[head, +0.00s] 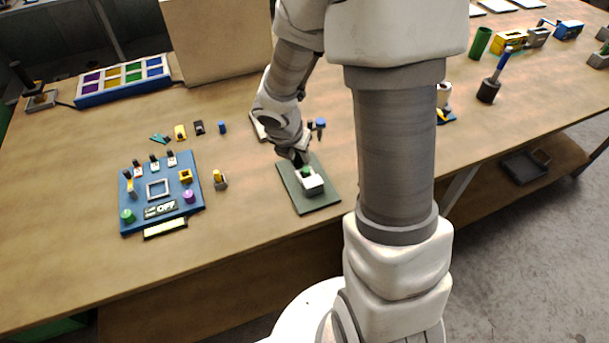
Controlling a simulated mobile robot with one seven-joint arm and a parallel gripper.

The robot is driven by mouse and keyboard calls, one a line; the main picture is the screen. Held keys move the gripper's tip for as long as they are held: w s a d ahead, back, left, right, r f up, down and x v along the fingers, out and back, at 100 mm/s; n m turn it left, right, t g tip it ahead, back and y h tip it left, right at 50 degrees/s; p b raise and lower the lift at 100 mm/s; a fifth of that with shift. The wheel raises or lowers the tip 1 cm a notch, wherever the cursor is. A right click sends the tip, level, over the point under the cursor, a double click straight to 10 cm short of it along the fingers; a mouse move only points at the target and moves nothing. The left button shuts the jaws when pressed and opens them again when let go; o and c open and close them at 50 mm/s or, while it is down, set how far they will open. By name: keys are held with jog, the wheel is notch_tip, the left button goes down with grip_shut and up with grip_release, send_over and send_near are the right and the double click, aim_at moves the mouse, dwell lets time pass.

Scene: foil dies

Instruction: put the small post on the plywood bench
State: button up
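The plywood bench (255,230) fills most of the head view. My gripper (303,163) points down over a dark green mat (318,204) on the bench. Directly at its fingertips is a small green piece (306,171), at the top of a white block (313,186) on the mat. The fingers are dark and small here, so I cannot tell whether they grip the green piece. I cannot tell which is the small post.
A blue panel (138,180) with knobs and an "OFF" label lies left of the mat. Small yellow and black pieces lie behind it. A tray with coloured compartments (122,84) is at the back left. My arm hides the bench's middle right.

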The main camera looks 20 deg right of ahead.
aim_at(306, 169)
jog(key=b+x, duration=0.3)
jog(key=x, duration=0.7)
jog(key=shift+d, duration=0.2)
jog(key=shift+w, duration=0.1)
grip_shut()
